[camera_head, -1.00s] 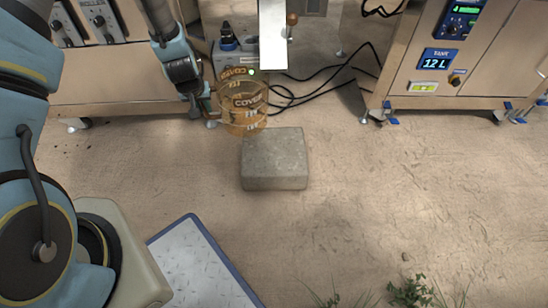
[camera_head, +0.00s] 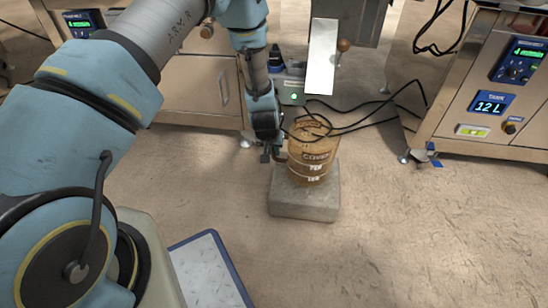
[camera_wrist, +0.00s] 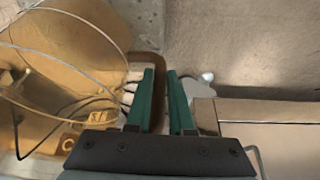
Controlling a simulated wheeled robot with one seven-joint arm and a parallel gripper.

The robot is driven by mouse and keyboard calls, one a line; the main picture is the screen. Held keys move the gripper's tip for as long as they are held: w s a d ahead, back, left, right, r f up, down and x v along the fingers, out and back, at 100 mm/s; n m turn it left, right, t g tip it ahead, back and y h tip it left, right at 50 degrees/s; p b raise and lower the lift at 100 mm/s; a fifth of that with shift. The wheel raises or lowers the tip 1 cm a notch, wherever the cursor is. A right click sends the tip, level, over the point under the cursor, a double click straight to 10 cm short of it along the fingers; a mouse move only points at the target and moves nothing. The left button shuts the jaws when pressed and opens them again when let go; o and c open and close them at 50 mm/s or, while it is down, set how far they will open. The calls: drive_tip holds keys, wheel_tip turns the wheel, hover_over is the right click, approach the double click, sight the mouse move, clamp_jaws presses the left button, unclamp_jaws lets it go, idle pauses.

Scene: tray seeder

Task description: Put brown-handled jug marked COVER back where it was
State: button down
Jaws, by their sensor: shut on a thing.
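The amber see-through jug marked COVER (camera_head: 313,160) is upright over the grey stone block (camera_head: 303,209). Its base appears within the block's top face; I cannot tell whether it rests there or hangs just above. My gripper (camera_head: 273,154) is at the jug's left side, shut on its brown handle. In the wrist view the jug (camera_wrist: 70,50) fills the left, and the brown handle (camera_wrist: 157,65) passes by the green fingertips of my gripper (camera_wrist: 161,72). The fingers partly hide the handle.
Black cables (camera_head: 385,107) loop behind and beside the jug. A steel cabinet with a 12 L tank display (camera_head: 489,104) stands at right, another cabinet (camera_head: 195,85) behind left. A blue-edged white panel (camera_head: 208,275) lies front left. The floor right of the block is clear.

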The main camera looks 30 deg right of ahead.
drive_tip(key=shift+f, duration=1.1)
drive_tip(key=shift+f+b, duration=0.2)
drive_tip(key=shift+b, duration=0.1)
drive_tip(key=c, duration=0.8)
unclamp_jaws()
